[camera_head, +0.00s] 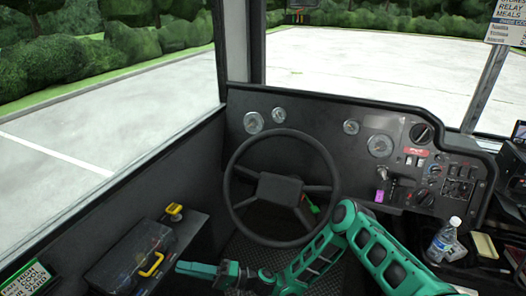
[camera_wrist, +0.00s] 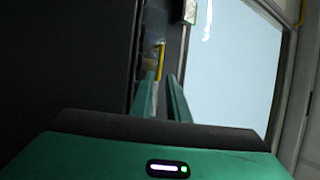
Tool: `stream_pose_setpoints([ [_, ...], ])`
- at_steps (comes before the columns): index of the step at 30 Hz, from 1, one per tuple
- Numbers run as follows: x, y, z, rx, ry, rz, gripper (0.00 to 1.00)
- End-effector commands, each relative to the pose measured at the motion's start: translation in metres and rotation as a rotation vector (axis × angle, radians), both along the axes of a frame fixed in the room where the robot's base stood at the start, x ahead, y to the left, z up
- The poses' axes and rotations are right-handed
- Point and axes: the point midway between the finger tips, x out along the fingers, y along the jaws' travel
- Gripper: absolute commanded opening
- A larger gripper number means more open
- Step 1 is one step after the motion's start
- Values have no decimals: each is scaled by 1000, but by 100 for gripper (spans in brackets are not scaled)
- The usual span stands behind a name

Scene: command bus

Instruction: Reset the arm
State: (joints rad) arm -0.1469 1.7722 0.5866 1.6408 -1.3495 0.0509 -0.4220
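My arm is teal and black and reaches in from the lower right in the head view, bent at an elbow in front of the steering wheel. My gripper (camera_head: 183,268) is low in the picture, pointing left, just right of the dark toolbox (camera_head: 112,262) with a yellow handle. In the wrist view my gripper (camera_wrist: 161,78) shows two teal fingers with a narrow gap between them. Nothing is clearly held in the gap. A yellow handle (camera_wrist: 161,58) shows beyond the fingertips. The wrist view is dark, so its distance is hard to tell.
The steering wheel (camera_head: 282,188) stands close behind my forearm. The dashboard (camera_head: 400,150) has gauges, switches and a purple key tag (camera_head: 379,196). A water bottle (camera_head: 443,240) stands at the right beside my arm. A yellow-and-black object (camera_head: 174,212) sits on the left ledge.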

Motion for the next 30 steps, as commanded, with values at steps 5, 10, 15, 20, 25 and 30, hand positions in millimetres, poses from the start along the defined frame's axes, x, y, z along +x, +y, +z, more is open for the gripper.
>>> stream_pose_setpoints([
  [5,-7,29,12,0,-1,4,15],
  [10,-11,50,21,3,-1,3,15],
  [15,-13,62,26,2,-1,2,15],
  [20,-13,66,27,2,-1,2,15],
  [25,-13,65,27,2,0,2,15],
  [30,-13,65,28,1,-1,4,15],
])
